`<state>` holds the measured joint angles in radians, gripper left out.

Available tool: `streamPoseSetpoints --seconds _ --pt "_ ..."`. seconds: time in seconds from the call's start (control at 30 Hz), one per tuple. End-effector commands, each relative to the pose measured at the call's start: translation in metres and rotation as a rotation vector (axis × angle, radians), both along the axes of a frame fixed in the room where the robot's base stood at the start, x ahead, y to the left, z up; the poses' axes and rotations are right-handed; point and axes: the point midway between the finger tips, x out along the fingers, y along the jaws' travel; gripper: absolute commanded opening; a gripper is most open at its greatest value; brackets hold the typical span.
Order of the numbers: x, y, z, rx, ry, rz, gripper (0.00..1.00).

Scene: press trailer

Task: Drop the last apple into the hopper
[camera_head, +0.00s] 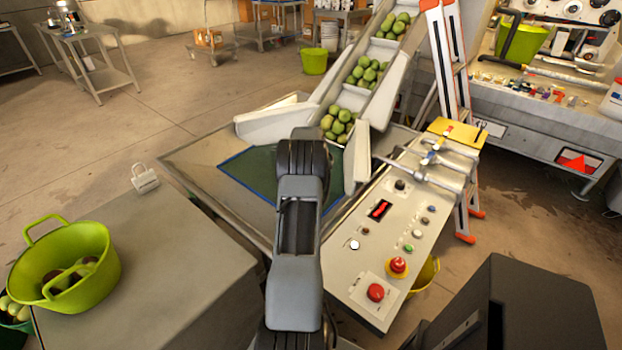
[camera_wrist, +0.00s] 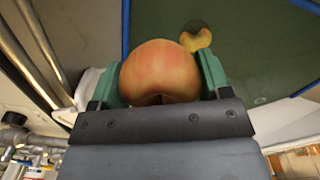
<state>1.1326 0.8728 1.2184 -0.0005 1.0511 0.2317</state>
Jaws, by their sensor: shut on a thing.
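The apple (camera_wrist: 160,72) is round, red and yellow. It sits between the two green fingers of my gripper (camera_wrist: 161,78), which is shut on it. In the wrist view, the hopper's dark green floor with blue edging (camera_wrist: 250,50) lies behind the apple. In the head view, the hopper (camera_head: 245,172) is a green, blue-edged area in a metal tray at the foot of the conveyor. My arm reaches over it and hides my gripper and the apple there. A small yellowish, partly dark round thing (camera_wrist: 195,38) shows against the green; I cannot tell what it is.
The conveyor (camera_head: 393,75) carries green fruit behind the hopper. A control panel (camera_head: 385,240) with buttons stands to the right. A green tub (camera_head: 60,285) with dark fruit sits on a grey block (camera_head: 175,270) at left. An orange-and-white ladder (camera_head: 440,60) stands behind the panel.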

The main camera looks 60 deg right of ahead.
Motion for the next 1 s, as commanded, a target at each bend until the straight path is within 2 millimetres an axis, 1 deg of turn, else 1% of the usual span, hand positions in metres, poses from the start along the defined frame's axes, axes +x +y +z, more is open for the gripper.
streamPoseSetpoints --seconds 0.03,0.13,0.47,0.5,0.77,1.0 --pt "0.0 0.0 -0.0088 0.0 0.0 0.0 0.44" --pt "0.0 -0.0001 -0.0151 0.0 0.0 0.0 0.44" --pt "0.0001 -0.0002 -0.0167 -0.001 0.0 -0.001 0.44" --pt "0.0001 -0.0002 -0.0167 -0.001 0.0 -0.001 0.75" --pt "0.0001 -0.0001 -0.0167 -0.001 0.0 -0.001 1.0" --pt "0.0001 0.0001 -0.0162 0.0 0.0 -0.001 1.0"
